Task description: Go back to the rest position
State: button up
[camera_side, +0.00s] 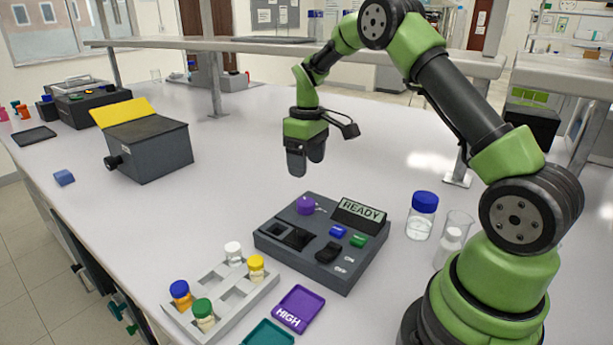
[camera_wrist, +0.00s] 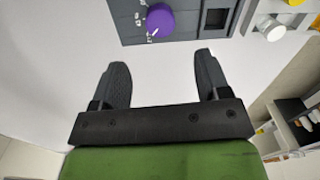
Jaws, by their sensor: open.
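My gripper (camera_side: 305,160) hangs above the bench behind the dark control box, fingers pointing down. It is open and empty. In the wrist view, its two dark fingers (camera_wrist: 162,84) are spread apart with bare white bench between them. The control box (camera_side: 285,259) has a purple knob (camera_side: 306,205), a screen reading READY (camera_side: 361,213), a blue button, a green button and a black switch. The knob also shows in the wrist view (camera_wrist: 160,19), beyond the fingertips and apart from them.
A grey rack (camera_side: 223,305) with several capped vials stands front left of the box. A purple HIGH tray (camera_side: 299,308) and a teal tray (camera_side: 268,335) lie in front. A blue-capped bottle (camera_side: 422,216) and a beaker (camera_side: 455,234) stand right. A dark yellow-lidded box (camera_side: 149,148) stands left.

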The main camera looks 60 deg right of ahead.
jog(key=shift+r, duration=0.2)
jog(key=s+a+r+m+t, duration=0.1)
jog(key=s+a+r+t, duration=0.1)
jog(key=s+a+r, duration=0.4)
jog(key=s+a+r+m+t, duration=0.2)
jog(key=s+a+r, duration=0.15)
jog(key=r, duration=0.55)
jog(key=s+a+m+t, duration=0.1)
jog(key=s+a, duration=0.2)
jog(key=s, duration=0.3)
jog(key=s+a+r+m+t+y, duration=0.1)
jog(key=s+a+t, duration=0.1)
jog(key=s, duration=0.4)
jog(key=shift+s+a+y, duration=0.3)
jog(key=shift+s+a, duration=0.05)
jog(key=shift+a, duration=0.45)
